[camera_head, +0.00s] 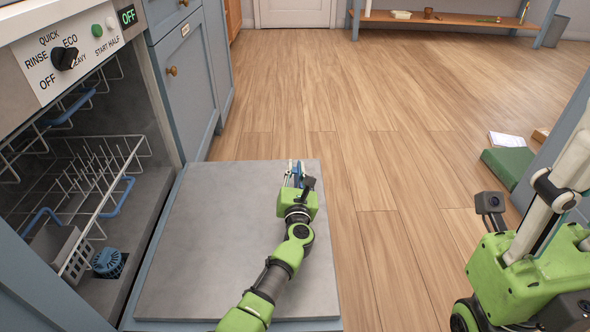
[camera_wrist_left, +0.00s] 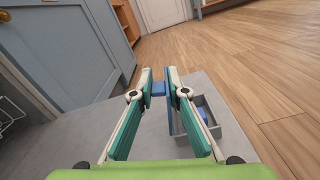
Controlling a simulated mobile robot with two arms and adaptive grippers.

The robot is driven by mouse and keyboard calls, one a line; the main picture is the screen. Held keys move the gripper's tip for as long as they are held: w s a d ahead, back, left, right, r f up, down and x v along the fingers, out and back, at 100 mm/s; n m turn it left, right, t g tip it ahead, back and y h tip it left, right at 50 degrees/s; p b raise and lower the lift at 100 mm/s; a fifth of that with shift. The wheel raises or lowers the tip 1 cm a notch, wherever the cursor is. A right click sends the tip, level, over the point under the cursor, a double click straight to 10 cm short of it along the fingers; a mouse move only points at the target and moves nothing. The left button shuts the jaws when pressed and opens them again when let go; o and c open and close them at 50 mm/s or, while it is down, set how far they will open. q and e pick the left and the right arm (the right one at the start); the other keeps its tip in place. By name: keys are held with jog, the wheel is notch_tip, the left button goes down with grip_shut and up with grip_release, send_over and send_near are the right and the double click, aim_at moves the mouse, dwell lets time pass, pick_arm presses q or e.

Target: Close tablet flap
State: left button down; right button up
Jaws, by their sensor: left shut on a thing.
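The open dishwasher door (camera_head: 190,240) lies flat as a grey panel. My left gripper (camera_head: 297,172) is over its far right part, shut on a blue piece that looks like the tablet flap (camera_head: 298,180). In the left wrist view the blue flap (camera_wrist_left: 158,89) shows between the fingers (camera_wrist_left: 160,80). The grey tablet compartment (camera_wrist_left: 183,128) is open beside the right finger, with a blue tablet (camera_wrist_left: 203,115) inside. The right finger partly hides the flap and compartment. My right gripper (camera_head: 560,190) shows at the right edge, cut off by the frame; its fingertips are hidden.
A white wire rack (camera_head: 95,175) stands in the dishwasher on the left. Blue cabinets (camera_head: 187,80) adjoin it. A green box (camera_head: 508,166) lies on the floor at right. The wooden floor (camera_head: 390,120) beyond the door is clear. A low shelf (camera_head: 450,18) stands at the back.

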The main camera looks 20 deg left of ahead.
pick_arm(q)
jog(key=shift+s+a+f, duration=0.1)
jog(key=shift+a+f, duration=0.05)
jog(key=shift+a, duration=0.05)
jog(key=c, duration=2)
grip_release()
jog(key=shift+c, duration=0.2)
